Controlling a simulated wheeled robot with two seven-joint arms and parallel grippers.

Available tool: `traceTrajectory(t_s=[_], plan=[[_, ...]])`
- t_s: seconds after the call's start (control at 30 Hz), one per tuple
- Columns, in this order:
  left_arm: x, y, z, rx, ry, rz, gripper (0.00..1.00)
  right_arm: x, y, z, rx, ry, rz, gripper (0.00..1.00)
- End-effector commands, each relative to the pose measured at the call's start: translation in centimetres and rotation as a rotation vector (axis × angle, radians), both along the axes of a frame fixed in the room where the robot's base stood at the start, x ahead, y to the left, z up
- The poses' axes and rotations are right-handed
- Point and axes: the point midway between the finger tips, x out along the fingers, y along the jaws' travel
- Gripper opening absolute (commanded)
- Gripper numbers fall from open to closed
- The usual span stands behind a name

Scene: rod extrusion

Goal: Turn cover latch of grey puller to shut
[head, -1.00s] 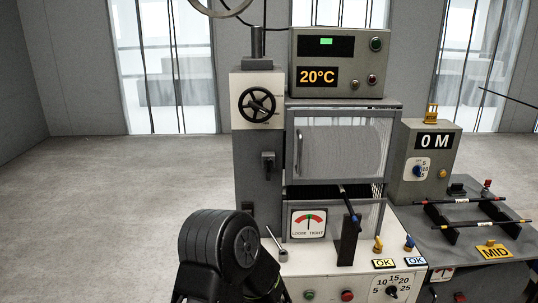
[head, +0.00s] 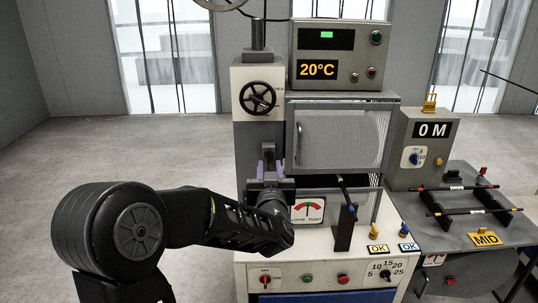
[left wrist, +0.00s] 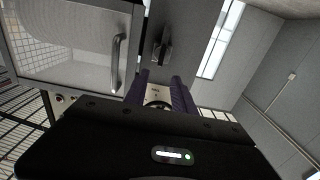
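The grey puller (head: 248,145) stands ahead, with a handwheel (head: 257,98) high on its column. Its cover latch (head: 268,150) is a small dark piece on the column's front, left of the mesh cover (head: 340,140); it also shows in the left wrist view (left wrist: 162,45). My left gripper (head: 272,168) is raised in front of the column, its two purple fingers apart and nothing between them. In the left wrist view the fingers (left wrist: 160,88) point at the latch, which lies beyond their tips. The lower latch is partly hidden in the head view. My right gripper is out of view.
A loose/tight gauge (head: 307,210) sits right of my left gripper. Below is a white console (head: 300,260) with knobs and buttons. A dark upright stand (head: 344,225) rises from it. A side table (head: 470,210) with rods stands at right.

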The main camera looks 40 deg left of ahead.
Motion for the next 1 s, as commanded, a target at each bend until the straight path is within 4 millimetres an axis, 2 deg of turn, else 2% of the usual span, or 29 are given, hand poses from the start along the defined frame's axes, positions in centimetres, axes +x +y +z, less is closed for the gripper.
traceTrajectory(t_s=[0.53,0.87,1.0], plan=[[5.6,4.2,0.1,0.001,0.002,0.000,0.31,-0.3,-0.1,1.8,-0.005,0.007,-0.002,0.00],[6.0,4.5,-0.1,0.000,0.001,-0.001,0.31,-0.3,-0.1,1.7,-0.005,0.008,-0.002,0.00],[6.0,4.5,0.0,0.000,0.001,-0.001,0.21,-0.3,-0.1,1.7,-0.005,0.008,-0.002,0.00]])
